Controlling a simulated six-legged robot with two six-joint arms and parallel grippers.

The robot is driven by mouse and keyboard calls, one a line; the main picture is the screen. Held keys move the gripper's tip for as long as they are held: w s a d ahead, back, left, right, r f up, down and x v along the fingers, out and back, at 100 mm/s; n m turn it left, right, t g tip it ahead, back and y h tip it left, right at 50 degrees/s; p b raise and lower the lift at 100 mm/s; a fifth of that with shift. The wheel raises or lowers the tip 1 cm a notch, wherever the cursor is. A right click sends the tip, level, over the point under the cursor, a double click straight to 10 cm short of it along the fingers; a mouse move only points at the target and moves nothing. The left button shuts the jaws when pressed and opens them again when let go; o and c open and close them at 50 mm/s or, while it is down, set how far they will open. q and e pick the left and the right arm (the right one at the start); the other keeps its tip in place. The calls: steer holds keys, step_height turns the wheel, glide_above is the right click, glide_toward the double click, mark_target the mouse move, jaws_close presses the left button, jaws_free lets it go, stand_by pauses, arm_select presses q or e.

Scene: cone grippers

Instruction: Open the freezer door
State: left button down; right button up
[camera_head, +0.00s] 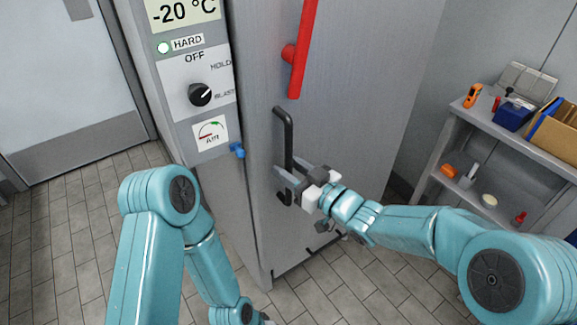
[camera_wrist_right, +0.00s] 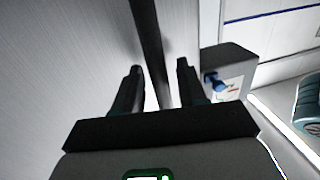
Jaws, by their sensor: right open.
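The grey freezer door (camera_head: 345,110) stands upright in the middle of the head view and looks shut. A black vertical bar handle (camera_head: 284,130) is fixed near its left edge. My right gripper (camera_head: 284,186) is at the lower part of this handle and open. In the right wrist view the handle (camera_wrist_right: 148,35) runs between the two spread fingers of my right gripper (camera_wrist_right: 160,72), and a gap shows beside it. My left arm reaches down at the lower left, and its gripper is out of the frame.
A red bar (camera_head: 302,50) sits higher on the door. A control panel (camera_head: 190,75) with a -20 °C display, a dial and a blue valve (camera_head: 237,150) is left of the door. A shelf (camera_head: 510,142) with tools stands at the right. Tiled floor shows at the left.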

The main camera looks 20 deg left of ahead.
steer(key=shift+w+a, duration=0.15)
steer(key=shift+a, duration=0.1)
jaws_close()
